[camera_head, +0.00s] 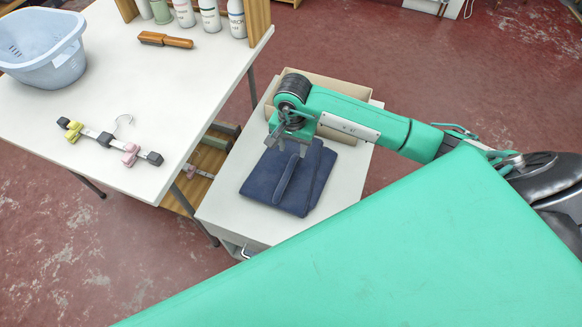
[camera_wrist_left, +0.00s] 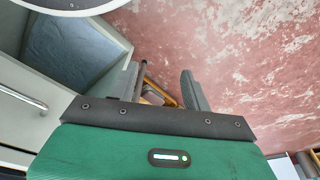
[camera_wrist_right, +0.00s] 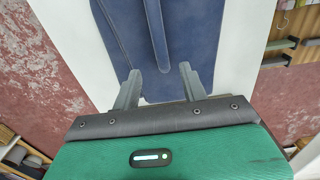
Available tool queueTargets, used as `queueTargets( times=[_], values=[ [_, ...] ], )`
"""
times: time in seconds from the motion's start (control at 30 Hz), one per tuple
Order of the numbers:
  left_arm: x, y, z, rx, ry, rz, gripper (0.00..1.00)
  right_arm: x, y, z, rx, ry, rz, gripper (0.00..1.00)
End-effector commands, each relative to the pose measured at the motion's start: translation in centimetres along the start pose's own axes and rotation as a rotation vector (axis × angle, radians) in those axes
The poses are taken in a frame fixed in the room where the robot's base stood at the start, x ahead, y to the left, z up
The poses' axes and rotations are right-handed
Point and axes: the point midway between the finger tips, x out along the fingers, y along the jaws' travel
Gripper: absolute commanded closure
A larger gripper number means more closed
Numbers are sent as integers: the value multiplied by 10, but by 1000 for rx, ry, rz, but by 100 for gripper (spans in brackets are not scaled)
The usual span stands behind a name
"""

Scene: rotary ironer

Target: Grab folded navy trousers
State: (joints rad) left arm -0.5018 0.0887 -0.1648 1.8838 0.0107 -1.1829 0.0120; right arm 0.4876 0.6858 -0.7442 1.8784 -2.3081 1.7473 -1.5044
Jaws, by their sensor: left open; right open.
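The folded navy trousers (camera_head: 310,180) lie flat on a small white cabinet (camera_head: 228,205), with a narrow raised fold running along their top. My right gripper (camera_head: 288,146) is above their far edge, open and pointing down. In the right wrist view my right gripper (camera_wrist_right: 158,84) has its fingers apart and empty. The trousers (camera_wrist_right: 198,35) extend ahead of them, and the raised fold lines up with the gap between the fingers. My left gripper (camera_wrist_left: 160,85) is open and empty in its wrist view; I cannot make it out in the head view.
A cardboard box (camera_head: 345,96) stands behind the trousers on the cabinet. The white table (camera_head: 110,100) at left holds a blue basket (camera_head: 42,45), a brush (camera_head: 165,40), a clip hanger (camera_head: 110,140) and several bottles. The cabinet handle (camera_wrist_left: 22,98) shows in the left wrist view.

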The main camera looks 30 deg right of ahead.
Motion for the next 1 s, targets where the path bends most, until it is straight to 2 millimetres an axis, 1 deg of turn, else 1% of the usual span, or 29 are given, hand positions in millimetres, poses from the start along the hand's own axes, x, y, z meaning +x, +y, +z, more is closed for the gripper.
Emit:
queueTargets(
  times=[0.03, 0.17, 0.27, 0.37, 0.5, 0.6, 0.83, 0.97, 1.0],
  values=[
    [0, 0, 0, 0, 0, 0, 52, 6, 0, 1, 0, -2, 1, 56],
    [0, 0, 0, 0, 0, 0, 52, 13, 0, 0, -1, -1, 0, 56],
    [0, 0, 0, 0, -1, 0, 52, 22, -1, 1, 1, -3, 0, 56],
    [2, 0, 1, 0, -1, -1, 52, 38, -2, 1, 2, -5, 1, 56],
    [8, -1, 4, 0, -10, -2, 52, 57, -3, 0, 0, -3, 0, 56],
    [9, -1, 4, 0, -8, -2, 52, 63, -2, 0, 0, -1, 0, 56],
    [8, -1, 2, 1, -2, -2, 52, 63, -3, -1, -1, 0, -1, 56],
    [8, -1, 1, 1, -1, -2, 52, 63, -3, -1, -1, 0, -1, 82],
    [8, -1, 1, 1, -1, -1, 52, 63, -3, -1, -1, 0, -1, 90]
  ],
)
